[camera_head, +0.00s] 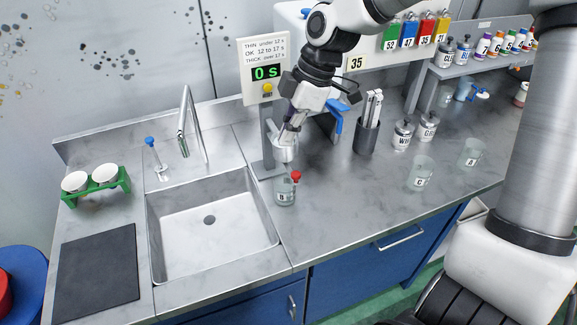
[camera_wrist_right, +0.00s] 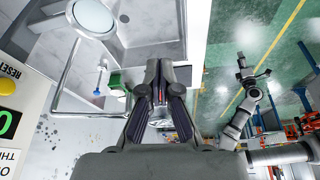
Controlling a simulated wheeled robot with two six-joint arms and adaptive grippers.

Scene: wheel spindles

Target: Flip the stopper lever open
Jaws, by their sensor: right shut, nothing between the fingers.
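A small metal cup (camera_head: 285,148) hangs on a grey stand beside the sink. A red knob (camera_head: 296,176), which looks like the end of the stopper lever, shows just below the cup and above the beaker marked B (camera_head: 285,192). My right gripper (camera_head: 287,133) points down at the cup from above; its fingers are shut and empty, and whether they touch the cup is unclear. In the right wrist view the closed fingers (camera_wrist_right: 160,72) show with a bit of red between them. An arm at the right of that view, seemingly my left, ends in a small gripper (camera_wrist_right: 250,76).
A timer box (camera_head: 266,72) stands behind the cup. The sink (camera_head: 212,222) with its tap lies to the left.

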